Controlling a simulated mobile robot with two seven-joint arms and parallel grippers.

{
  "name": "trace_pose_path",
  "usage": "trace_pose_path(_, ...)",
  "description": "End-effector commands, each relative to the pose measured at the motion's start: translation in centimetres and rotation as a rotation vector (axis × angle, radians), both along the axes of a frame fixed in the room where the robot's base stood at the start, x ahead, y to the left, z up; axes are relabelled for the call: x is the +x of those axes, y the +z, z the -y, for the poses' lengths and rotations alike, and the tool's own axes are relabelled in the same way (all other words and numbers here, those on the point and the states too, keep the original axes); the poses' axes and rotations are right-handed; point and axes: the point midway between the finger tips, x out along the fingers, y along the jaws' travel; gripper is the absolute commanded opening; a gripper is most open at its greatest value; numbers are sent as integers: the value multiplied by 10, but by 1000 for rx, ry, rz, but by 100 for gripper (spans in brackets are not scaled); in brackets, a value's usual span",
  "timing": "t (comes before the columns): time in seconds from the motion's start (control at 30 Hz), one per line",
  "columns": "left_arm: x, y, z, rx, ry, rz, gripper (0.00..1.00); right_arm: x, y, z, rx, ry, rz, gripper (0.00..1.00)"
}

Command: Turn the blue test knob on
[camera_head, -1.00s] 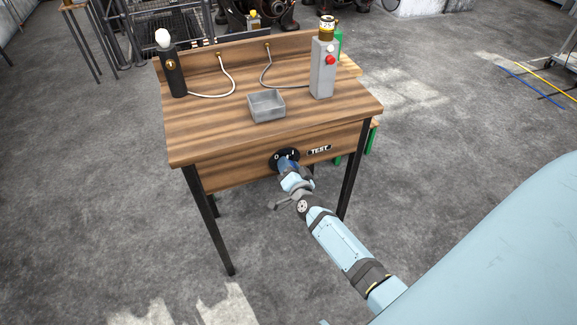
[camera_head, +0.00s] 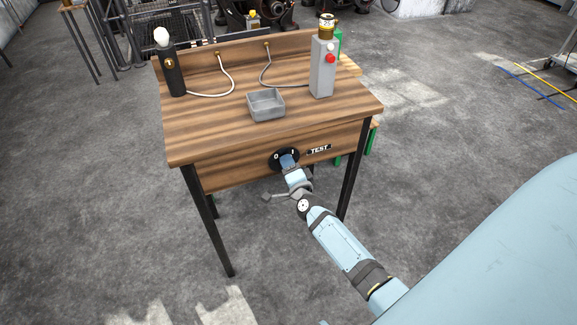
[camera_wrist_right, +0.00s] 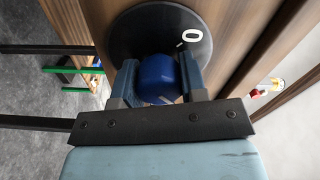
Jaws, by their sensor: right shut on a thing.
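The blue test knob (camera_wrist_right: 158,78) sits on a round black plate (camera_wrist_right: 128,42) on the wooden desk's front panel. My right gripper (camera_wrist_right: 160,84) is shut on the knob, with one finger on each side of it. A white 0 shows on the plate next to the right finger in the wrist view. In the head view my right gripper (camera_head: 287,163) reaches the plate from below and covers most of the knob. A white TEST label (camera_head: 319,149) is right of the plate. I cannot tell which mark the knob points to. My left gripper is out of view.
The wooden desk (camera_head: 220,134) carries a grey open tray (camera_head: 266,112), a black post with a white lamp (camera_head: 163,37), and a grey box with a red button (camera_head: 330,58). Cables run across its top. The floor in front is clear.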

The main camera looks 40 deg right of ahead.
Motion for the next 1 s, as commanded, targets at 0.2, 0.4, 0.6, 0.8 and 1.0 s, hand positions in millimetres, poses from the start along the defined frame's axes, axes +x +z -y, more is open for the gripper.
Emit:
trace_pose_path(0.2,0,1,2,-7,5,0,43,0,-1,-1,5,0,-1,15)
trace_pose_path(0.4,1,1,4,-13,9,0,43,0,-1,-1,5,0,-1,53)
trace_pose_path(0.6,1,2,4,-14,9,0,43,0,0,0,4,0,0,65)
trace_pose_path(0.8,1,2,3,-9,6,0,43,-4,0,-1,4,0,0,65)
trace_pose_path(1.0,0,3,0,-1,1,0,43,-33,-1,-8,5,0,-3,65)
